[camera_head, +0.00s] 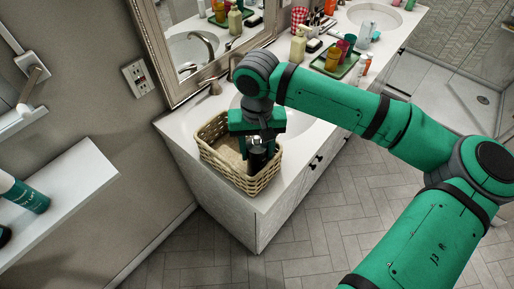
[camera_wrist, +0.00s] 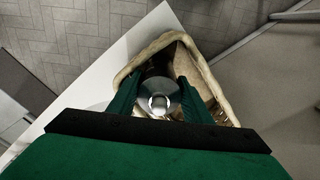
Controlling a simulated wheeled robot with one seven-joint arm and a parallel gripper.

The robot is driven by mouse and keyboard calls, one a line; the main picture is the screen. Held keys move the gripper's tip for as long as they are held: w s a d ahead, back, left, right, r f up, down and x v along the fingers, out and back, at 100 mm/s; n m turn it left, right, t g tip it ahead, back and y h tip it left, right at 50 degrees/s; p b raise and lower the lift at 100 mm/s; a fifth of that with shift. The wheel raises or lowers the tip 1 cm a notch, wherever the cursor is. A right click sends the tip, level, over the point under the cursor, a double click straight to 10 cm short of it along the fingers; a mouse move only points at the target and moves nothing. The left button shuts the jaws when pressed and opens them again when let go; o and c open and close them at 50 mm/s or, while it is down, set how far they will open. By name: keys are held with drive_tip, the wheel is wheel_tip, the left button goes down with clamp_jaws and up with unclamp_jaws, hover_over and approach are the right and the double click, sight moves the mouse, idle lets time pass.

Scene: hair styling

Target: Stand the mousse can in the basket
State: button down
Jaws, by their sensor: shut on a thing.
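The mousse can (camera_head: 257,158) is dark with a silvery round top and is upright or nearly so. My gripper (camera_head: 257,143) is shut on it, inside the front right part of the wicker basket (camera_head: 217,160). In the wrist view the can's metal top (camera_wrist: 160,98) shows between my two green fingers, with the basket's rim (camera_wrist: 203,62) around them. The can's lower part is hidden, so I cannot tell whether it touches the basket floor. The rest of the basket looks empty.
The basket stands at the near left end of the white counter (camera_head: 287,163), by its edge. A sink lies behind my arm. A green tray (camera_head: 340,68) with bottles stands farther right.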

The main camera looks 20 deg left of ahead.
drive_tip(key=shift+f, duration=0.15)
drive_tip(key=c, duration=0.8)
unclamp_jaws()
drive_tip(key=shift+c, duration=0.2)
drive_tip(key=shift+r, duration=5)
